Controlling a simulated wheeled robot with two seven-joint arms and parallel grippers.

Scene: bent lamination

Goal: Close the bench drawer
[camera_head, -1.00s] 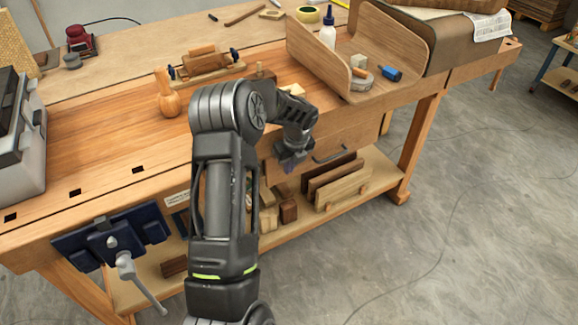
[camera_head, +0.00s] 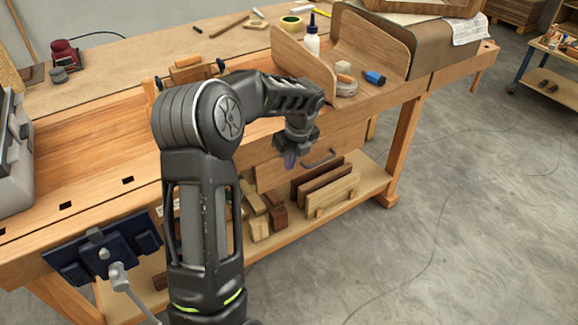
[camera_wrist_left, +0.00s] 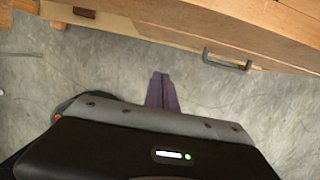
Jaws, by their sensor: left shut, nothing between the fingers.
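The bench drawer (camera_head: 345,141) is a plain wooden front below the bench top, with a dark bar handle (camera_head: 320,158). How far the drawer stands out is hard to tell in the head view. In the left wrist view, its handle (camera_wrist_left: 228,60) hangs at upper right, off the wooden front. My left gripper (camera_head: 289,160) points down in front of the drawer, just left of the handle. In the left wrist view its purple-grey fingers (camera_wrist_left: 161,92) are together, empty, over bare floor, apart from the handle. My arm hides part of the bench front.
The workbench top (camera_head: 90,140) holds a curved wooden lamination (camera_head: 375,45), a glue bottle (camera_head: 312,40) and tools. A blue vise (camera_head: 105,245) is at the front left. A lower shelf (camera_head: 330,205) holds wood blocks.

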